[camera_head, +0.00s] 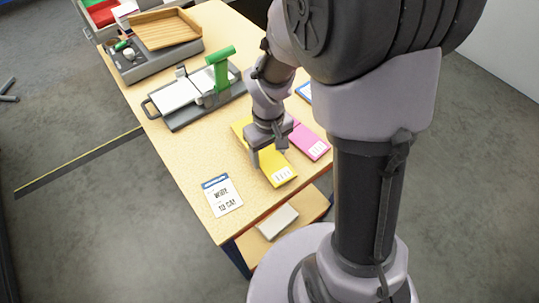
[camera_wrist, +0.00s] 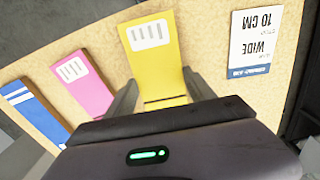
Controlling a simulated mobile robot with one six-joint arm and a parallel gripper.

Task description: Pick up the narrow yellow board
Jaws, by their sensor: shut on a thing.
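The yellow board (camera_head: 279,172) with a white comb-shaped label lies near the front right of the wooden table, and it also shows in the wrist view (camera_wrist: 154,60). My gripper (camera_head: 268,152) is over the board's middle, pointing down. In the wrist view, one finger of my gripper (camera_wrist: 158,95) is on each long side of the board, and the jaws are shut on it. The arm hides part of the board. I cannot tell whether it is clear of the tabletop.
A pink board (camera_head: 310,142) lies right of the yellow one, with a blue board (camera_wrist: 35,113) beyond. A white "WIDE 10 CM" card (camera_head: 222,195) lies left. A green-handled grey device (camera_head: 190,98) and a grey tray (camera_head: 160,62) stand farther back. The table's left middle (camera_head: 185,150) is clear.

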